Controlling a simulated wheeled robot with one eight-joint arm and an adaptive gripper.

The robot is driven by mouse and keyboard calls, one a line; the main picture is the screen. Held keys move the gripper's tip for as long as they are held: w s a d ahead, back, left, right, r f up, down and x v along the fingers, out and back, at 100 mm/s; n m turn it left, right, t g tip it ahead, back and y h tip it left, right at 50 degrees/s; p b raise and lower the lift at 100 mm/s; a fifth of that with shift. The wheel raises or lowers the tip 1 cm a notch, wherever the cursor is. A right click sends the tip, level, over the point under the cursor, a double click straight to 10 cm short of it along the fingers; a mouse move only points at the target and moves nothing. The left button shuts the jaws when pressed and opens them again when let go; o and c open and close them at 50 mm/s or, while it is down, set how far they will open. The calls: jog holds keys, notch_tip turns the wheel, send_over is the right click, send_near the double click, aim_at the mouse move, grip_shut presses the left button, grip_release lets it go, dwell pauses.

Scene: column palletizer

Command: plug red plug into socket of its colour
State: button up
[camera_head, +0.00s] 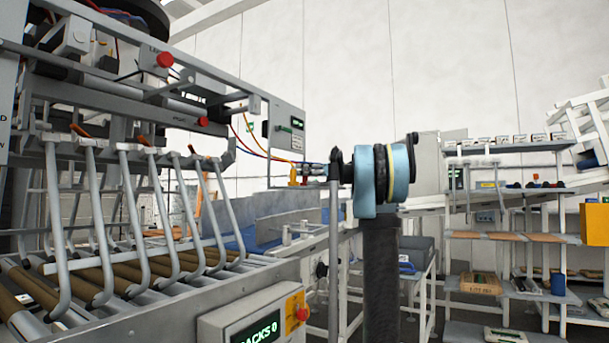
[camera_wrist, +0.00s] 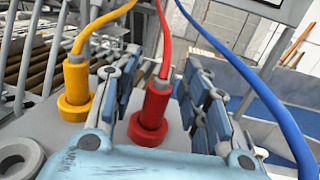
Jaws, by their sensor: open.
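The red plug (camera_wrist: 155,103) stands upright in the middle of the wrist view, its red cable (camera_wrist: 163,40) rising from its top. Its lower end meets a wider red ring (camera_wrist: 148,130) on a grey surface. I cannot tell whether it is fully seated. My gripper (camera_wrist: 162,65) is open, with one blue-grey finger on each side of the red plug and gaps visible. In the head view my gripper (camera_head: 313,172) is beside the machine's panel; the red plug is not clear there.
A yellow plug (camera_wrist: 77,80) stands in a yellow ring left of my gripper. A blue cable (camera_wrist: 250,75) passes on the right. A grey round opening (camera_wrist: 18,160) is at lower left. The roller machine (camera_head: 120,270) fills the left of the head view; shelves (camera_head: 510,235) stand right.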

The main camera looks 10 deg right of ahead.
jog(key=shift+s+f, duration=0.2)
jog(key=shift+f, duration=0.35)
jog(key=shift+s+f, duration=0.2)
jog(key=shift+f, duration=0.35)
jog(key=v, duration=0.4)
jog(key=r+v, duration=0.1)
jog(key=v, duration=0.2)
jog(key=r+v, duration=0.1)
jog(key=v, duration=0.3)
jog(key=shift+w+d, duration=0.25)
jog(key=shift+d, duration=0.2)
